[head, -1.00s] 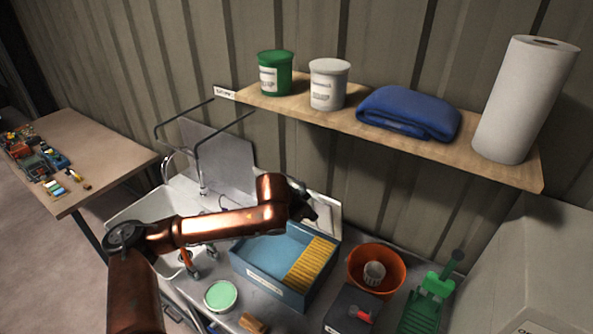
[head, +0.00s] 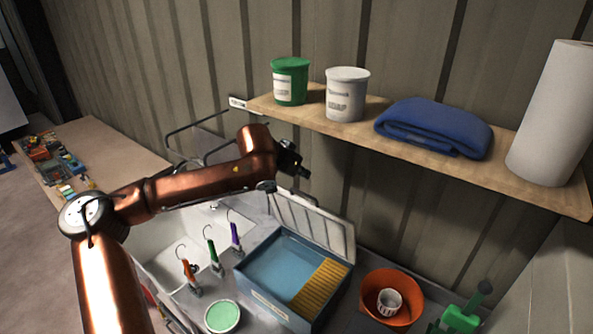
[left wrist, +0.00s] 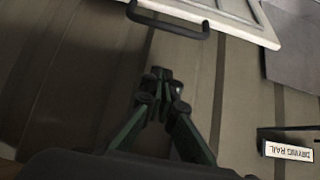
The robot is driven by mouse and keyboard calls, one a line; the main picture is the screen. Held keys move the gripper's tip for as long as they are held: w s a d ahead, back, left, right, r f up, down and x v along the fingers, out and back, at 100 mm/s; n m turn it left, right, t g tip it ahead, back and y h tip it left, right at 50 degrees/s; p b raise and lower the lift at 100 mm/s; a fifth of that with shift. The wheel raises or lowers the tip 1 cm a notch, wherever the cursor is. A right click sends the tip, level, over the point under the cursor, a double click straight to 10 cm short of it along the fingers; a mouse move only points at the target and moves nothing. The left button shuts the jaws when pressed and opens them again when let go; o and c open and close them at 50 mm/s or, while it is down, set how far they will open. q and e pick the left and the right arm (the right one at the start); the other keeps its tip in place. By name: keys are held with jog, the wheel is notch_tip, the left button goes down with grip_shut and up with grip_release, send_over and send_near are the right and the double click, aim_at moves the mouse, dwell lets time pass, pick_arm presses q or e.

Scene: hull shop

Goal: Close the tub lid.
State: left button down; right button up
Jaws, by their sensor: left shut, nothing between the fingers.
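The blue tub (head: 258,297) stands on the counter, open at the top, with ridged yellow strips inside its right part. Its pale lid (head: 318,228) stands raised along the tub's back edge, near the wall. In the left wrist view the pale lid (left wrist: 236,12) shows at the top, with a dark handle (left wrist: 172,27) on its edge. My left gripper (head: 300,168) is above the lid, apart from it. In the left wrist view its fingers (left wrist: 160,76) are shut together with nothing between them. My right gripper is not in view.
The wooden shelf (head: 400,143) above holds a green pot (head: 290,82), a white pot (head: 346,95), a blue towel (head: 430,128) and a paper roll (head: 553,115). An orange bowl (head: 376,308) stands right of the tub. A sink (head: 165,265) with brushes lies left.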

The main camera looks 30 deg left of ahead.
aim_at(301, 192)
pick_arm(q)
notch_tip(301, 192, down, 4)
jog(key=shift+a+p, duration=0.1)
jog(key=shift+p, duration=0.3)
jog(key=shift+s+f, duration=0.15)
jog(key=shift+s, duration=0.3)
jog(key=shift+w+f, duration=0.15)
